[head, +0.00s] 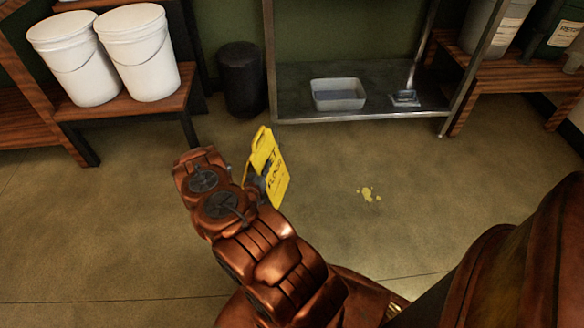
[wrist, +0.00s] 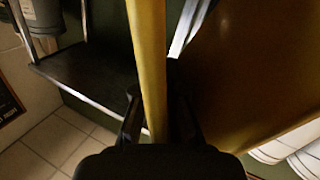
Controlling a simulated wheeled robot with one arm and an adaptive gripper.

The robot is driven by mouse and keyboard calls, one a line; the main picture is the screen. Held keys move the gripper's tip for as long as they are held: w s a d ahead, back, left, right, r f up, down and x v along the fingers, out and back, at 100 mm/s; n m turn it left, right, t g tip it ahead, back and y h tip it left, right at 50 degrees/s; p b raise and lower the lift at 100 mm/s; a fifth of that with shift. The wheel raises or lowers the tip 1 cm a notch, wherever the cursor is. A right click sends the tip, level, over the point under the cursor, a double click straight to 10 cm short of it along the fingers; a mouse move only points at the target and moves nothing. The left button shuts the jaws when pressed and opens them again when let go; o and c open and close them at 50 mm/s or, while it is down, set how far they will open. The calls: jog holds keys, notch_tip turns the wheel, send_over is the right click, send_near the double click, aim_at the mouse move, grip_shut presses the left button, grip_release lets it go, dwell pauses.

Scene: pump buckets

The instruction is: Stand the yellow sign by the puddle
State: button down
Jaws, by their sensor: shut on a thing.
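The yellow sign (head: 268,167) with dark lettering is upright and slightly tilted at the end of my arm in the head view. My gripper (head: 257,184) is shut on it, partly hidden behind my arm in that view. In the wrist view the sign's yellow edge (wrist: 148,70) runs between the two fingers of my gripper (wrist: 157,120). I cannot tell whether the sign's lower edge touches the floor. The puddle (head: 368,194) is a small yellow splash on the floor, to the right of the sign and apart from it.
A metal shelf (head: 290,108) with a pale tub (head: 338,94) stands at the back. White buckets (head: 140,55) sit on a wooden bench (head: 160,105) at left. A black bin (head: 242,80) stands between them. Floor around the puddle is clear.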

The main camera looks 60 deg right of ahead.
jog(key=s+d+f+b, duration=0.1)
jog(key=s+d+f, duration=0.1)
jog(key=d, duration=0.4)
jog(key=s+d+f+b, duration=0.2)
jog(key=s+d, duration=0.1)
jog(key=d, duration=0.3)
jog(key=shift+s+f, duration=0.15)
jog(key=shift+f, duration=0.2)
jog(key=shift+f+b, duration=0.1)
jog(key=shift+b, duration=0.2)
jog(key=c, duration=1.2)
grip_release()
jog(key=shift+c, duration=0.2)
